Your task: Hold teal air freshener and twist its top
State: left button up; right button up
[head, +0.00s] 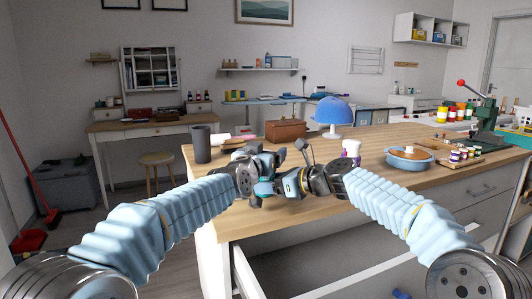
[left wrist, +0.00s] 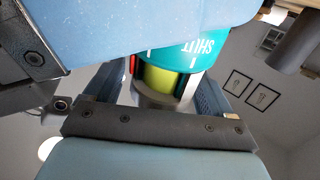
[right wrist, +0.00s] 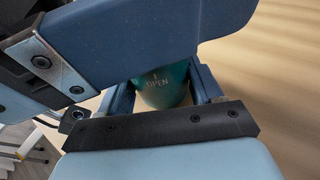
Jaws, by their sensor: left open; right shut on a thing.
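The teal air freshener shows in the left wrist view (left wrist: 196,57) with the word "SHUT" on its teal part and a yellow-green part beside it. In the right wrist view its teal surface (right wrist: 163,88) shows the word "OPEN". In the head view the grippers largely hide it. My right gripper (head: 270,188) is shut on the air freshener above the counter's near edge. My left gripper (head: 266,170) is open, with its fingers on either side of the air freshener. I cannot tell whether they touch it.
The wooden counter (head: 350,207) lies below my grippers, with an open drawer (head: 300,262) at its front.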

pick_arm(q)
jog(key=shift+w+d, duration=0.1)
jog(key=shift+w, duration=0.25)
pick_arm(e)
jog(key=shift+f, duration=0.1)
pick_arm(q)
jog(key=c, duration=1)
jog(key=shift+d+f, duration=0.2)
jog(key=shift+a+f+n+y, duration=0.1)
jog(key=shift+n+y, duration=0.3)
jog(key=shift+y, duration=0.2)
jog(key=shift+a, duration=0.1)
jog(key=o, duration=1)
